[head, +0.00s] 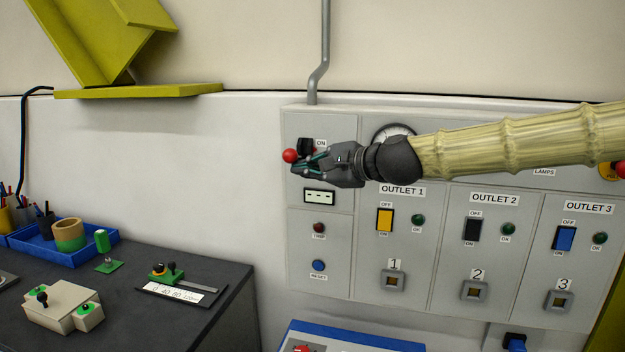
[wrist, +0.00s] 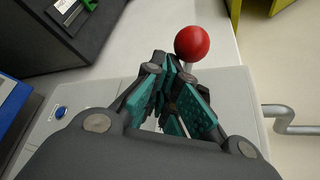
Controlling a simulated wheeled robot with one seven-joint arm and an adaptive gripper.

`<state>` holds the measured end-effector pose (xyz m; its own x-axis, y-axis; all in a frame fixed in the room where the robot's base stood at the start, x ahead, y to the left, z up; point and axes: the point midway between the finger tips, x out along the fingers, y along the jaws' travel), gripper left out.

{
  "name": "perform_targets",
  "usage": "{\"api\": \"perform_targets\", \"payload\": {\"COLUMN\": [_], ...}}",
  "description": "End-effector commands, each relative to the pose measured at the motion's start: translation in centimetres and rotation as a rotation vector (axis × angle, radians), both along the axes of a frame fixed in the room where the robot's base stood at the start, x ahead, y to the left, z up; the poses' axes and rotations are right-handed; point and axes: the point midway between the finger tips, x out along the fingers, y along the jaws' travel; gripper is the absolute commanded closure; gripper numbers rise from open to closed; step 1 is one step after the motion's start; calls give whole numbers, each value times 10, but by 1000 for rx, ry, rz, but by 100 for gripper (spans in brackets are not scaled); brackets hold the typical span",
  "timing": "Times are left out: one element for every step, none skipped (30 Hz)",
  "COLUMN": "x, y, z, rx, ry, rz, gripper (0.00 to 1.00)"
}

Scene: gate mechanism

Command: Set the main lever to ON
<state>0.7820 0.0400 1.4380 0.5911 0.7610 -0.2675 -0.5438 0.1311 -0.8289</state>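The main lever has a red ball knob (head: 290,156) and a dark mount (head: 305,146) at the upper left of the grey panel, beside an ON label (head: 321,143). The ball sticks out from the panel. My gripper (head: 308,162) is right at the lever, its fingertips close behind the ball. In the wrist view the ball (wrist: 192,43) shows just beyond the teal-padded fingers (wrist: 177,72), with a short piece of stem below it. The fingers are drawn fairly close together. Whether they grip the stem is unclear, and they hide part of the lever.
The panel has a gauge (head: 394,134), a small display (head: 320,197), a reset button (head: 319,265) and outlet switches, including a yellow one (head: 385,219). A dark table (head: 215,285) with loose items stands at the left. The white wall left of the lever is clear.

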Motion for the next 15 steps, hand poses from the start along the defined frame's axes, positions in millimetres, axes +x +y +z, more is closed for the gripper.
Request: {"api": "perform_targets", "payload": {"x": [-1,-1,-1,-1,0,0,0,0,1,1,1,2,2,2,2], "y": [1,1,1,1,1,1,0,0,0,0,0,-1,-1,-1,-1], "z": [5,7,9,11,12,14,16,17,19,20,21,22,23,23,24], "rx": [-1,0,-1,-1,-1,-1,-1,-1,-1,-1,-1,-1,0,0,0], "ry": [-2,-2,-2,-2,-1,-1,-1,-1,-1,-2,-1,-1,0,0,0], "rz": [1,2,3,3,3,2,2,2,2,1,0,0,0,0,0], "gripper": [100,100,100,100,100,100,100,100,100,100,100,100,100,100,100]}}
